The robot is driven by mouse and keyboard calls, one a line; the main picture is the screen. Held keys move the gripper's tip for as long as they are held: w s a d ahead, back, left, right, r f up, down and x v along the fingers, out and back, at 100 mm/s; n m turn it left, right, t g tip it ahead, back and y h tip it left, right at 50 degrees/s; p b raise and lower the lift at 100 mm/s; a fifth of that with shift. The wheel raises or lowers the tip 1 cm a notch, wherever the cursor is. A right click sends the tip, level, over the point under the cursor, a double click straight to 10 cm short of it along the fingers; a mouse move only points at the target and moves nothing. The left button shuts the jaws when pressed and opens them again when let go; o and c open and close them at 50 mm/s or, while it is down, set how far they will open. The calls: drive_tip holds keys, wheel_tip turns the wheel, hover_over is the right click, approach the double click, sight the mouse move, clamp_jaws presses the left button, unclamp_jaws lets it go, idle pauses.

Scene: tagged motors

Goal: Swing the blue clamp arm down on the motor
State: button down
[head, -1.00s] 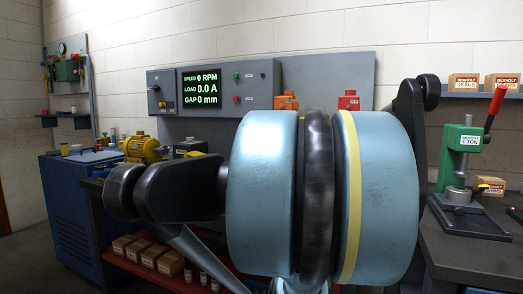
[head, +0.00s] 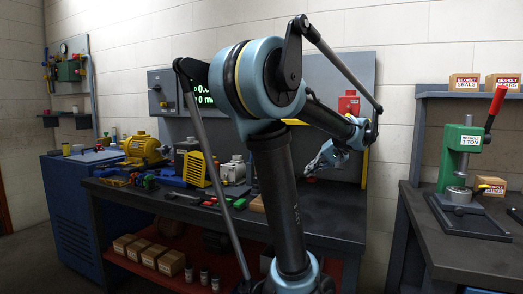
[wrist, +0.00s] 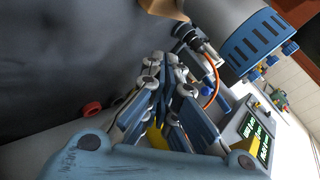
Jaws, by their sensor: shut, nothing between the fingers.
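My gripper (head: 322,160) is held above the right part of the bench in the head view, at the end of my bent arm. In the wrist view its fingers (wrist: 163,60) are drawn together with nothing between them. A yellow motor (head: 143,150) sits at the bench's left end. A yellow-and-blue motor (head: 197,168) and a small grey motor (head: 233,170) stand right of it. In the wrist view a grey cylinder with a blue slotted end (wrist: 252,45) lies beyond the fingers at upper right, apart from them. I cannot make out the blue clamp arm with certainty.
The dark bench (head: 330,224) has hand tools near its front edge. A control panel (head: 162,92) stands behind, partly covered by my arm. A green press (head: 462,165) stands on the right bench. A blue cabinet (head: 75,205) is at left. The bench's right front is clear.

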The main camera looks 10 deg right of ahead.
drive_tip(key=w+d+r+m+t, duration=0.2)
drive_tip(key=w+d+m, duration=0.2)
drive_tip(key=w+d, duration=0.2)
drive_tip(key=w+d+r+m+t, duration=0.2)
drive_tip(key=w+d+m+t, duration=0.15)
drive_tip(key=w+d, duration=0.2)
drive_tip(key=w+a+r+n+g+y, duration=0.1)
drive_tip(key=w+a+n+g+y, duration=0.1)
drive_tip(key=a, duration=0.5)
drive_tip(key=w+a+r+n+g+y, duration=0.1)
drive_tip(key=w+a+n+g+y, duration=0.1)
drive_tip(key=a+y, duration=0.3)
drive_tip(key=w+a+n, duration=0.1)
drive_tip(key=a, duration=0.1)
drive_tip(key=shift+w+a, duration=0.15)
drive_tip(key=shift+a, duration=0.2)
drive_tip(key=shift+a+f, duration=0.1)
drive_tip(key=r+x, duration=0.2)
drive_tip(key=x, duration=1.1)
drive_tip(key=shift+w+a+f, duration=0.25)
drive_tip(key=shift+a+f, duration=0.05)
